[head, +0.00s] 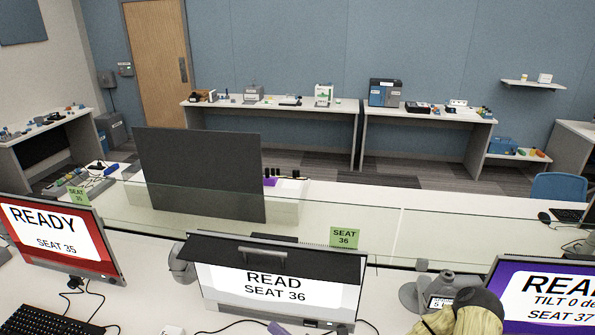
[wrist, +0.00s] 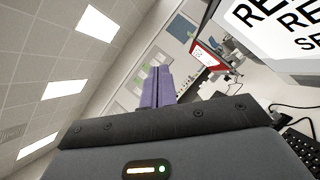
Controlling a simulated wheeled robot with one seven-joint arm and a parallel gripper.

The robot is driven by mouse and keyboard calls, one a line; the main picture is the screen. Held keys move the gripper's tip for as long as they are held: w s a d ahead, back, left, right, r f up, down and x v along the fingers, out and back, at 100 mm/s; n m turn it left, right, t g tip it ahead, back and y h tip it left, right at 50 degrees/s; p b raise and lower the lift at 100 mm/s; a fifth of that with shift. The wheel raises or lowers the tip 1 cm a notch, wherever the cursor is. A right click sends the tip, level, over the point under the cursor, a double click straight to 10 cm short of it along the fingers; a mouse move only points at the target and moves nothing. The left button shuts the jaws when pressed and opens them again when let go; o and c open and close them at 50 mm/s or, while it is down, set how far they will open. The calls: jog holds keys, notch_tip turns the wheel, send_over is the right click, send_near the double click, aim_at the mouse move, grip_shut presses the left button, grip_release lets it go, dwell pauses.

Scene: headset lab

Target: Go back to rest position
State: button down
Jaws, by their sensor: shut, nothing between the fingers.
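In the wrist view my gripper (wrist: 157,72) shows as two purple fingers closed together, with nothing between them. The fingers point away from the camera into open room space, and the picture is strongly tilted. No object touches the fingertips.
The white-screened SEAT 36 monitor (head: 265,288) stands front centre, with the red READY monitor (head: 62,240) to its left and the purple SEAT 37 monitor (head: 545,295) to its right. A glass divider (head: 420,225) runs behind them. A yellowish, dark-topped object (head: 462,318) sits front right.

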jog(key=s+a+f+n+g+b, duration=0.1)
jog(key=s+a+f+n+g, duration=0.1)
jog(key=s+n+g, duration=0.95)
jog(key=s+d+f+n+g+h+b, duration=0.2)
jog(key=s+d+f+n+g+h, duration=0.15)
jog(key=d+n+g+h, duration=0.55)
jog(key=w+d+r+n+t+h+b, duration=0.2)
jog(key=w+d+r+n+t+h, duration=0.4)
jog(key=w+d+n+t+h, duration=0.3)
jog(key=d+n+t+h, duration=0.2)
jog(key=d+n+t, duration=0.1)
jog(key=shift+d+b, duration=0.15)
jog(key=shift+b, duration=0.25)
